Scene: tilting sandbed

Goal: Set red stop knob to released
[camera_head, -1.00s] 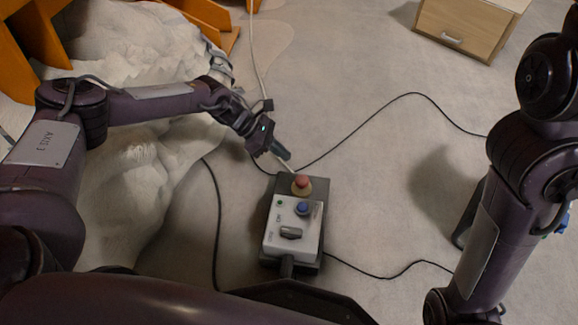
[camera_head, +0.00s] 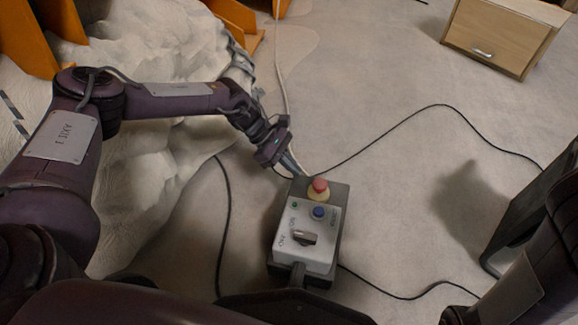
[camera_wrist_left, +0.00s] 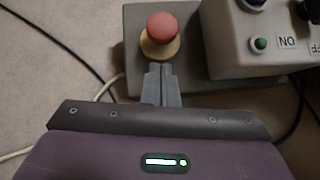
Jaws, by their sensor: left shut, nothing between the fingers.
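The red stop knob (camera_head: 320,186) is a round red cap on a yellow collar at the far end of a control box (camera_head: 277,256). In the left wrist view the red knob (camera_wrist_left: 162,27) is just beyond my fingertips. My left gripper (camera_head: 299,171) is shut and empty. It is beside the knob, on its upper left in the head view. In the left wrist view the closed fingertips (camera_wrist_left: 160,70) overlap the lower edge of the yellow collar; I cannot tell whether they touch it.
Black cables (camera_head: 400,122) run over the grey floor. Pale rock-like mounds (camera_head: 150,50) lie left. A wooden cabinet (camera_head: 495,38) stands back right.

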